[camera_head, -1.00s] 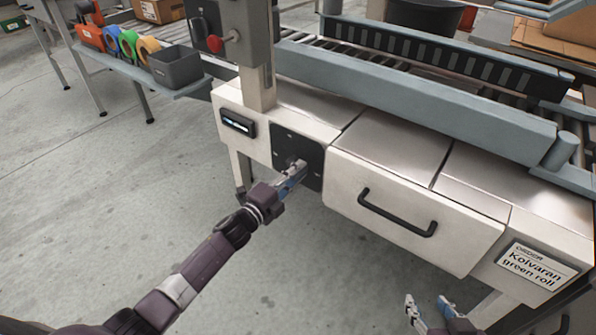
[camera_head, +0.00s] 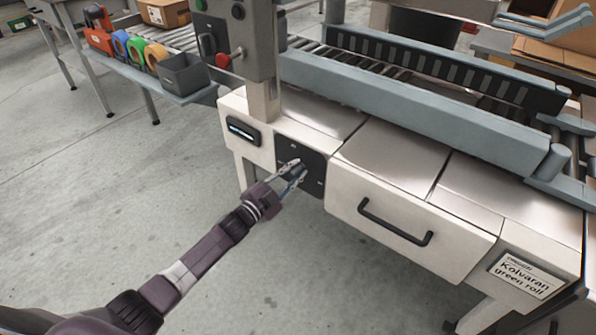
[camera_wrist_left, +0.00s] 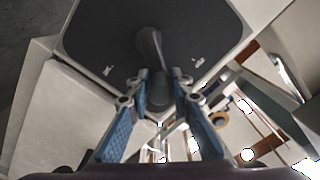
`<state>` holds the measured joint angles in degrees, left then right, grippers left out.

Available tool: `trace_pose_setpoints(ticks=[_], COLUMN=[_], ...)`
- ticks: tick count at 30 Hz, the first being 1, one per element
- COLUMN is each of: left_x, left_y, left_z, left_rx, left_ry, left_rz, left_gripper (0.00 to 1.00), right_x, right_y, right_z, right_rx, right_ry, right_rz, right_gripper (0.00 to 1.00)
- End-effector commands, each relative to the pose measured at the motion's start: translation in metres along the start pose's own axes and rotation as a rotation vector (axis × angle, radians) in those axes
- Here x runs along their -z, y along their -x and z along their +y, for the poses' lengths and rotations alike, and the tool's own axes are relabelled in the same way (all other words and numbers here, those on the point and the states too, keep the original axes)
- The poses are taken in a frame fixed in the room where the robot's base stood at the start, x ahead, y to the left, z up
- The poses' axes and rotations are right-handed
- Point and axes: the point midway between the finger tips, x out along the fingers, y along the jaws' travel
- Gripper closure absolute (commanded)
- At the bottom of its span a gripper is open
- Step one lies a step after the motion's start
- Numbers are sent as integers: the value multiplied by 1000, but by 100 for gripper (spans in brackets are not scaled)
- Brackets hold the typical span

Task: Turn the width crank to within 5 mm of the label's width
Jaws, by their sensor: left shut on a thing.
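The width crank sits on a dark square plate (camera_head: 314,163) on the machine's front. In the left wrist view, the dark crank (camera_wrist_left: 150,45) runs from the plate down between my fingers to a rounded handle end. My left gripper (camera_head: 293,170) is at the plate and is shut on the crank handle, with a finger on each side of it in the left wrist view (camera_wrist_left: 161,82). In the head view the gripper hides most of the crank. A small lit display (camera_head: 243,131) is left of the plate, but its reading is too small to read. My right gripper is out of view.
A drawer with a black handle (camera_head: 394,222) is right of the crank. An order card (camera_head: 526,275) reads "Kolvaran green roll". A control box with a red knob (camera_head: 223,61) stands above. Coloured tape rolls (camera_head: 136,50) and a grey bin (camera_head: 184,75) sit on the left shelf. Open floor lies at left.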

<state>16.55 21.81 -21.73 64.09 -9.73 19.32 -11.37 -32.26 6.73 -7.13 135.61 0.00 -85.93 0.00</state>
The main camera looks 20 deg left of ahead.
Motion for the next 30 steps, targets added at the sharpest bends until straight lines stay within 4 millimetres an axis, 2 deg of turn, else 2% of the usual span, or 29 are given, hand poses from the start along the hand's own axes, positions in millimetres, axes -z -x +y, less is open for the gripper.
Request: trace_pose_setpoints(ticks=[1, 6, 12, 21, 30], left_x=[0, -4, -11, -20, -26], left_y=[-2, -2, -1, -1, -1], left_z=[-15, -21, -28, -34, -38], left_rx=[13, 13, 13, 14, 14], left_ry=[36, 198, 386, 625, 765], left_rz=[-1, -2, -2, -3, -3], left_gripper=[100, 100, 100, 100, 100], right_x=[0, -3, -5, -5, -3], right_y=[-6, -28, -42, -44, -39], right_z=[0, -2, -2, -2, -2], right_rx=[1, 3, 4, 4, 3], right_ry=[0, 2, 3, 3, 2], right_rz=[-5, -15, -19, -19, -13], right_gripper=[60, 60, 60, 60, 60])
